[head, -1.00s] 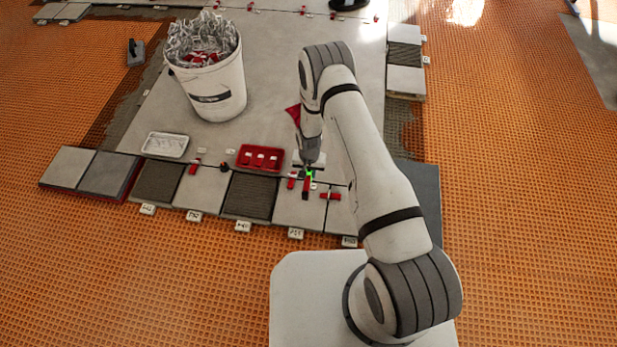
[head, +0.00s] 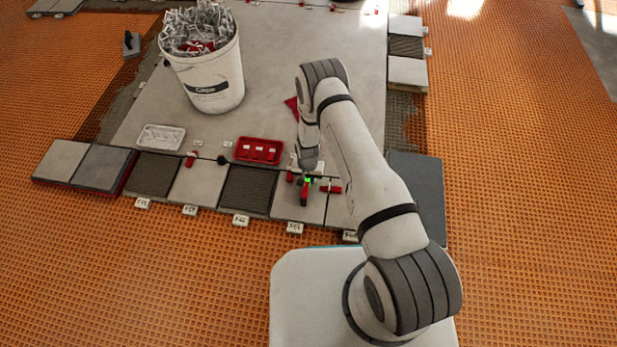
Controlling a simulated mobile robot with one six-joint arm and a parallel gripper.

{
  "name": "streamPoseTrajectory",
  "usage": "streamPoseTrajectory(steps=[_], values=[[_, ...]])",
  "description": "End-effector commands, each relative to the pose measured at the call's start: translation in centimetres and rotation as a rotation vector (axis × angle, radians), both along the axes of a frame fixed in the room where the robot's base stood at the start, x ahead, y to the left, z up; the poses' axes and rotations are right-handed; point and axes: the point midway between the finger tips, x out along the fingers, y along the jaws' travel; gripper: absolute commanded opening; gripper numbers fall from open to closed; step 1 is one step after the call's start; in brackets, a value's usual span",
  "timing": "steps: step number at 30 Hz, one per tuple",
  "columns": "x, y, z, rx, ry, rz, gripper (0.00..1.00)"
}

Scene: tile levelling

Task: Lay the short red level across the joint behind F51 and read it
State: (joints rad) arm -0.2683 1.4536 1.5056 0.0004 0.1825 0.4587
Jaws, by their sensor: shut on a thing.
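My gripper (head: 307,173) is at the near row of tiles and is shut on the short red level (head: 304,197). A bright green spot shows on the level near the jaws. The level points toward me over a light grey tile (head: 288,206). I cannot tell whether it touches the tile or hangs just above it. My arm's end hides the level's far part and much of the joint behind that tile. A white tag (head: 295,228) stands at the tile's front edge; it may read F51, but the print is too small to be sure.
Red clips (head: 330,188) stand close to the level on the right. A red tray (head: 259,150), a white tray (head: 162,137) and a white bucket (head: 215,88) full of clips stand on the grey slab behind. Orange matting (head: 130,270) lies clear in front.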

Motion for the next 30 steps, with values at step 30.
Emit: streamPoseTrajectory(steps=[30], values=[[0.01,0.1,-0.89,0.0,-0.001,0.002,0.21]])
